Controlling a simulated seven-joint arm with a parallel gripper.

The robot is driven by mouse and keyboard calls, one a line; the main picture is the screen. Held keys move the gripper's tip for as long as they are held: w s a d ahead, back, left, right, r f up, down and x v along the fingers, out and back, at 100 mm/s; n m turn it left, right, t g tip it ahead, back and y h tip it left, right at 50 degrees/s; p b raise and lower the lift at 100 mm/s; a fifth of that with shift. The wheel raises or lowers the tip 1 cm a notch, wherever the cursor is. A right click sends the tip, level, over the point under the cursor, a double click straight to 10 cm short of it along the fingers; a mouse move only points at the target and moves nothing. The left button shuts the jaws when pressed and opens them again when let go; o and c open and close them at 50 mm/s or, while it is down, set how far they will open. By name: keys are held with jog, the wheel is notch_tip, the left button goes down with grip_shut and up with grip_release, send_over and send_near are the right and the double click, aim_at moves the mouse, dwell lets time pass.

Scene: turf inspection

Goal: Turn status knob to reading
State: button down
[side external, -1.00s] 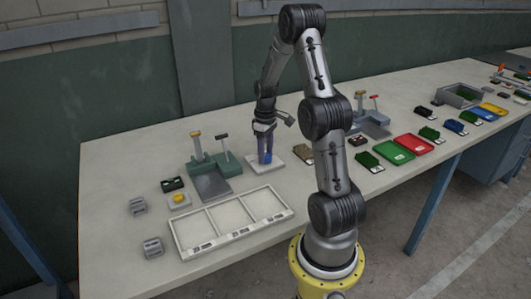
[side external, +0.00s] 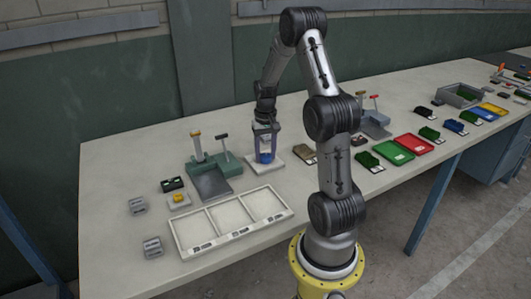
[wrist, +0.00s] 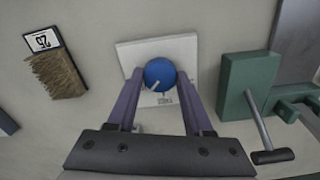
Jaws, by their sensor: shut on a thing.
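The status knob (wrist: 160,74) is a round blue knob with a pale pointer line, standing on a white square base plate (wrist: 185,47). In the wrist view the pointer line runs toward the lower left. Dark lettering shows on the plate below the knob, too small to read. My gripper (wrist: 159,80) is shut on the knob, with one purple finger on each side of it. In the side view my gripper (side external: 265,155) points down over the plate (side external: 279,163), and the blue knob shows between the fingers.
A green fixture with a lever (side external: 222,164) stands just left of the plate. A brown turf piece (side external: 303,151) lies to its right. A white three-section tray (side external: 183,247) lies in front. Green (side external: 393,152) and red trays (side external: 414,143) lie farther right.

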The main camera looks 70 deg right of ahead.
aim_at(265, 155)
jog(key=shift+m, duration=1.6)
jog(key=shift+c, duration=1.5)
grip_release()
jog(key=shift+r, duration=0.1)
notch_tip(265, 155, up, 14)
